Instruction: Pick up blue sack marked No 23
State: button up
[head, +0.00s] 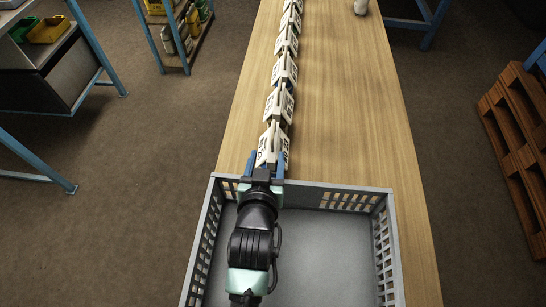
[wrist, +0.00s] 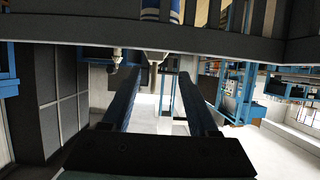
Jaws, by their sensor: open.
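A row of pale, tent-shaped pieces with dark print runs away from me along the table in the head view; the nearest (head: 268,145) stands just beyond the crate. I cannot read a No 23 on any of them, and no plainly blue sack shows. My gripper (head: 266,158) is open, its two blue fingers apart at the near end of the row. I cannot tell whether the nearest piece is between the fingers. In the wrist view my gripper (wrist: 158,72) shows both fingers spread, with no sack visible between them.
A grey crate (head: 334,187) with slotted walls sits at the table's near end under my arm and looks empty. A small pale object (head: 361,6) stands at the far end. Wooden pallets (head: 515,120) lean at right.

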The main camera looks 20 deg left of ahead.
aim_at(273, 148)
jog(key=shift+x, duration=1.15)
jog(key=shift+d+x, duration=0.2)
jog(key=shift+x, duration=1.2)
jog(key=shift+d+x, duration=0.2)
jog(key=shift+x, duration=1.2)
jog(key=shift+w, duration=0.1)
grip_shut()
jog(key=shift+f, duration=0.1)
